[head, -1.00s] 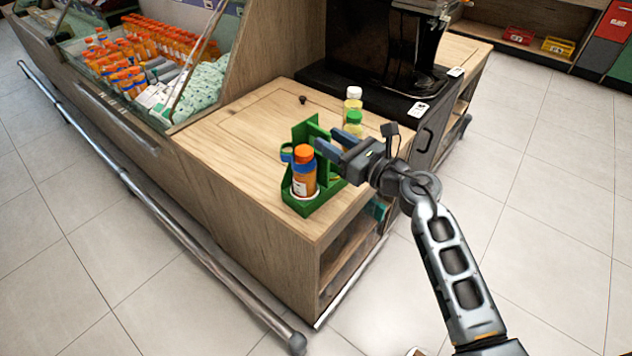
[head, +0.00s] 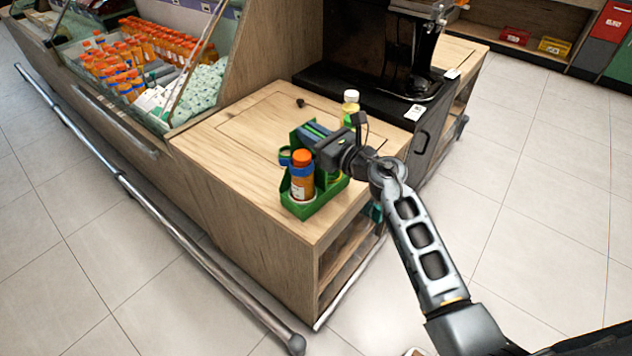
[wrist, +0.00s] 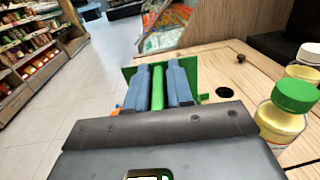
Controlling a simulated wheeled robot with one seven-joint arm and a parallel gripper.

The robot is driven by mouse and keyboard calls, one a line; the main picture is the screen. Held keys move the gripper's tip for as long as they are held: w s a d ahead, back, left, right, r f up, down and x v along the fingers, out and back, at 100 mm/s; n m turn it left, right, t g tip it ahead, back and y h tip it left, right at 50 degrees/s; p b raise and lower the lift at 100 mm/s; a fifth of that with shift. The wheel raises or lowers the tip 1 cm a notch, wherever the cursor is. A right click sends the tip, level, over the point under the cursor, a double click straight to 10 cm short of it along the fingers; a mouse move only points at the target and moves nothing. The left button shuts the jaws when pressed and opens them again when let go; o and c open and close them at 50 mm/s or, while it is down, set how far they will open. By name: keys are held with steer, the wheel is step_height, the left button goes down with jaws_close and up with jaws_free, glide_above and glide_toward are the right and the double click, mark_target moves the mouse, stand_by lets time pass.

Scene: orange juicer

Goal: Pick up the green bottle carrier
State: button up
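The green bottle carrier (head: 318,203) stands on the wooden counter near its front edge. An orange-capped juice bottle (head: 302,180) stands upright in its near compartment. My gripper (head: 312,132) is at the top of the carrier, with its two blue fingers on either side of the upright green handle. In the wrist view, the handle (wrist: 158,90) fills nearly all of the narrow gap between the fingers, so the gripper looks shut on it. The carrier's far side is partly hidden by my gripper. The carrier appears to rest on the counter.
A white-capped bottle (head: 350,106) and a green-capped bottle (wrist: 284,112) stand just beside the carrier, close to my gripper. A black machine (head: 375,85) stands behind. The counter (head: 232,145) is clear to the left. A chilled display (head: 150,70) holds many orange bottles.

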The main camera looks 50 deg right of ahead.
jaws_close()
steer(key=shift+r, duration=0.15)
